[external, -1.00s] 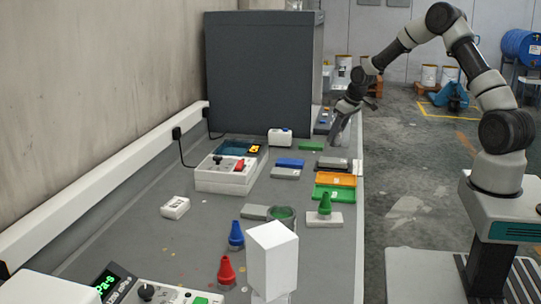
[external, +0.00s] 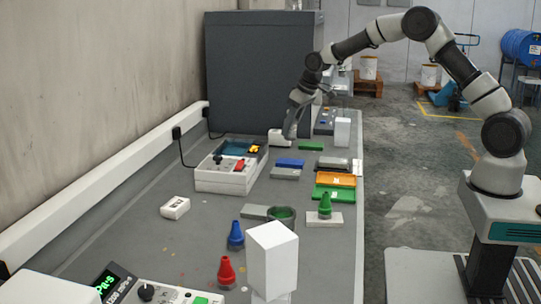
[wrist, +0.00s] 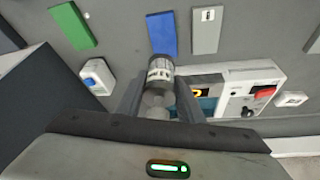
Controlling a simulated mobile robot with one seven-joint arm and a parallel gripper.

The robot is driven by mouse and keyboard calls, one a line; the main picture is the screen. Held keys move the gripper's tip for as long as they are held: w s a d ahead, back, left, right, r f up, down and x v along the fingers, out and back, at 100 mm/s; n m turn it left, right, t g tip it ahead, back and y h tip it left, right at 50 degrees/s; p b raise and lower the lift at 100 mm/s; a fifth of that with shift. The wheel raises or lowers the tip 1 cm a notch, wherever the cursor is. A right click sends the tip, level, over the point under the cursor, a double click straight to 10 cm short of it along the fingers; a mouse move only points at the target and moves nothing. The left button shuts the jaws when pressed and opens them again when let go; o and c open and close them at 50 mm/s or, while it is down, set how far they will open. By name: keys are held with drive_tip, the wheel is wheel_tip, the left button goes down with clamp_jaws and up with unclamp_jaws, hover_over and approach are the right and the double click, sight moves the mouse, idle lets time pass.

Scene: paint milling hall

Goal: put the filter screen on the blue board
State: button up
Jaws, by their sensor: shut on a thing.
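My gripper (wrist: 158,97) is shut on a small grey cylinder (wrist: 159,77) with a white printed band, which seems to be the filter screen. The blue board (wrist: 162,33) lies just beyond the held piece in the wrist view, flat on the grey bench. In the external view my gripper (external: 291,130) is above the far part of the bench, behind the blue board (external: 290,163) and apart from it. The held piece cannot be made out clearly there.
A green board (wrist: 73,25) and a grey board (wrist: 207,30) flank the blue one. A white control box (external: 226,178) stands to its left, and a small white device (external: 277,137) is close to my gripper. A large dark cabinet (external: 258,75) rises behind.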

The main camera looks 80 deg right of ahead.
wheel_tip(320, 180, down, 8)
drive_tip(key=shift+f, duration=0.1)
idle(0.4)
drive_tip(key=shift+f, duration=0.15)
drive_tip(key=o, duration=1.2)
drive_tip(key=shift+r, duration=0.3)
drive_tip(key=v, duration=1.1)
drive_tip(key=shift+s+r, duration=0.2)
drive_tip(key=shift+r, duration=0.1)
